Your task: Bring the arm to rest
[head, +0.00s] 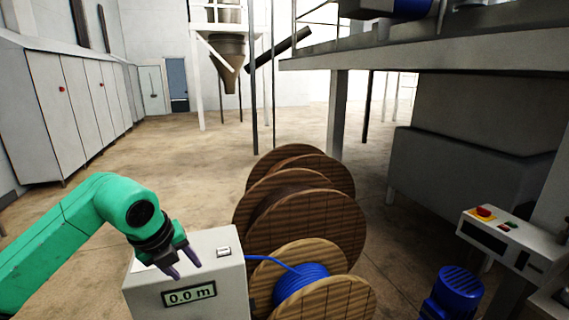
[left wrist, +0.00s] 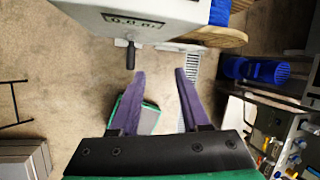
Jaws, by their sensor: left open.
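My left arm is green and comes in from the left in the head view. Its gripper (head: 183,262) has purple fingers and is near the top of a grey metering box (head: 215,272) with a display reading 0.0 m. In the left wrist view the gripper (left wrist: 160,78) has its fingers apart with nothing between them. The grey box (left wrist: 150,22) is at the top of that view, with a dark handle (left wrist: 131,55) below its display. I cannot tell whether the gripper touches the box. My right gripper is not in view.
A wooden reel with blue cable (head: 305,288) stands right of the box. Larger wooden reels (head: 305,225) stand behind it. A blue motor (head: 455,292) and a control panel (head: 505,235) are at the right. Grey cabinets (head: 75,105) line the left wall. Open floor (head: 175,170) lies between.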

